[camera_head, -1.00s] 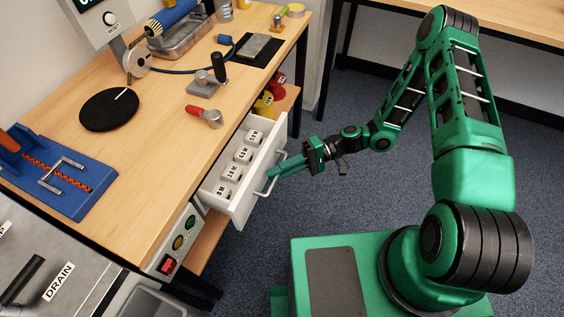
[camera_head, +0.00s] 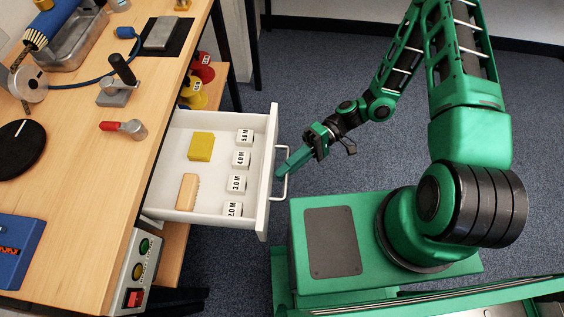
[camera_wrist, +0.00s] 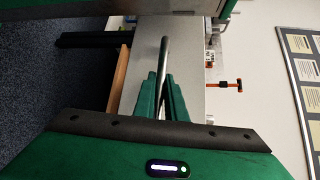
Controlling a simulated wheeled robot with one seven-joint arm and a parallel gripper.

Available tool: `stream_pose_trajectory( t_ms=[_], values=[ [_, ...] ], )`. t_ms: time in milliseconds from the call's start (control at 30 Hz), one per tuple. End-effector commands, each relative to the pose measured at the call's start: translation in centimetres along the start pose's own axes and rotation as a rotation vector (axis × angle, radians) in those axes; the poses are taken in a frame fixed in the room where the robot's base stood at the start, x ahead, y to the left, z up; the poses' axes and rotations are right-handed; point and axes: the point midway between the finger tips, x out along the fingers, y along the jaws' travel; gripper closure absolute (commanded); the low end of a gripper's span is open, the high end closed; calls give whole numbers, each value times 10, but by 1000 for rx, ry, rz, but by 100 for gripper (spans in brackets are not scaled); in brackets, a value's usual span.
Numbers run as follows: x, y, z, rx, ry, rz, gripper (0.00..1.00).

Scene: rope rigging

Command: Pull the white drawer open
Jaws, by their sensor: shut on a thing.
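The white drawer (camera_head: 262,196) is pulled well out from under the wooden bench in the head view. Inside it lie a yellow block (camera_head: 201,146), a tan wooden-looking piece (camera_head: 187,192) and several white blocks with length labels. A metal bar handle (camera_head: 285,185) stands off the drawer front. My gripper (camera_head: 284,170) is shut on this handle. In the wrist view the green fingers (camera_wrist: 163,98) close around the handle bar (camera_wrist: 163,62), with the pale drawer front (camera_wrist: 187,60) behind.
The wooden bench (camera_head: 90,180) carries a red-handled tool (camera_head: 124,129), a black-knobbed clamp (camera_head: 119,85) and a blue block. A switch box (camera_head: 139,270) hangs below its edge. Red and yellow reels (camera_head: 196,93) sit on a lower shelf. Blue carpet lies open beyond the drawer.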

Motion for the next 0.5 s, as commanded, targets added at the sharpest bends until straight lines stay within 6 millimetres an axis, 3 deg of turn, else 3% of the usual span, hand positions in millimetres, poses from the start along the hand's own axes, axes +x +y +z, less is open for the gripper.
stream_pose_trajectory(
  t_ms=[333,367,400,500],
  values=[
    [-2,2,-3,-2,7,7,100],
    [-3,2,-3,-2,8,7,84],
    [-3,2,-3,-2,8,7,75],
    [-2,2,-2,-2,6,6,71]
  ],
)
